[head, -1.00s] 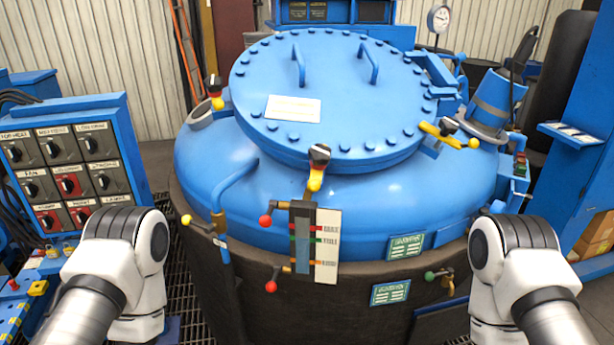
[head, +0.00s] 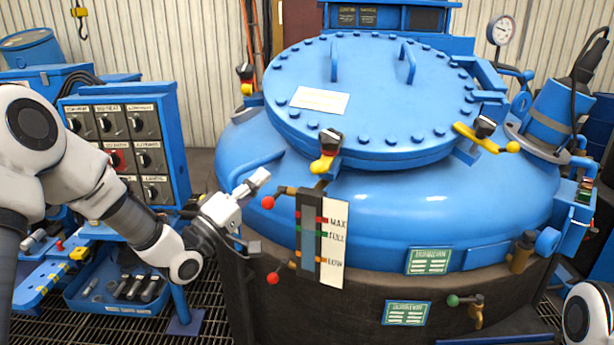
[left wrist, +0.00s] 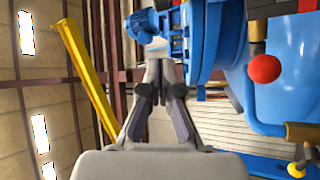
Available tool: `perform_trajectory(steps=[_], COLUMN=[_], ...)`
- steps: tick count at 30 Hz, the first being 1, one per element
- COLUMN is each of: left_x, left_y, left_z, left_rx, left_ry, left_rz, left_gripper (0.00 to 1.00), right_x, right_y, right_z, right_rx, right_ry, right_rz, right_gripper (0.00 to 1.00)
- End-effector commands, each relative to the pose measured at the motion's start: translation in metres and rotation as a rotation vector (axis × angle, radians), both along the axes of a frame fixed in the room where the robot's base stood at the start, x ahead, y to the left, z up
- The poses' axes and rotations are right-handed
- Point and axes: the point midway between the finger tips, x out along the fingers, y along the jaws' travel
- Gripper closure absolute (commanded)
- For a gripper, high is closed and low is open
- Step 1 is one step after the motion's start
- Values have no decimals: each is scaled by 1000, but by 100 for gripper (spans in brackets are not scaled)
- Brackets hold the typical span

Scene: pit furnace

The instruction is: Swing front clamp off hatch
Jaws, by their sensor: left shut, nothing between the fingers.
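The round blue hatch (head: 375,100) lies closed on the blue furnace top. My left gripper (head: 258,181) is shut and empty. In the head view it is left of the front clamp and a little lower, apart from it, near a red ball handle. In the left wrist view my left gripper (left wrist: 157,80) has its fingers together, with blue furnace parts beyond; I cannot make out the front clamp there. My right gripper is out of view.
A level gauge (head: 312,235) with red ball handles (head: 268,202) stands just below the front clamp. Another clamp (head: 246,78) sits at the hatch's left, and a yellow-armed one (head: 485,136) at its right. A switch panel (head: 125,140) stands at the left.

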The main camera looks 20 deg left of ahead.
Motion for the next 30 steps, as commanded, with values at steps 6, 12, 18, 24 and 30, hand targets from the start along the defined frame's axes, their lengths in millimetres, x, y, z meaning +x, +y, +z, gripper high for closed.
perform_trajectory(steps=[6,12,18,24,30], left_x=[1,18,53,86,69], left_y=[-1,-9,-25,-43,-64], left_z=[0,9,26,39,22], left_rx=[3,6,7,4,3], left_ry=[4,5,3,7,8], left_rz=[-1,-1,-2,-3,-2], left_gripper=[100,100,100,100,100], right_x=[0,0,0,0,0], right_y=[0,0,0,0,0], right_z=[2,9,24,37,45], right_rx=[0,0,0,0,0], right_ry=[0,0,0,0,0], right_rz=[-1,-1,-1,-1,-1], right_gripper=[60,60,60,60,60])
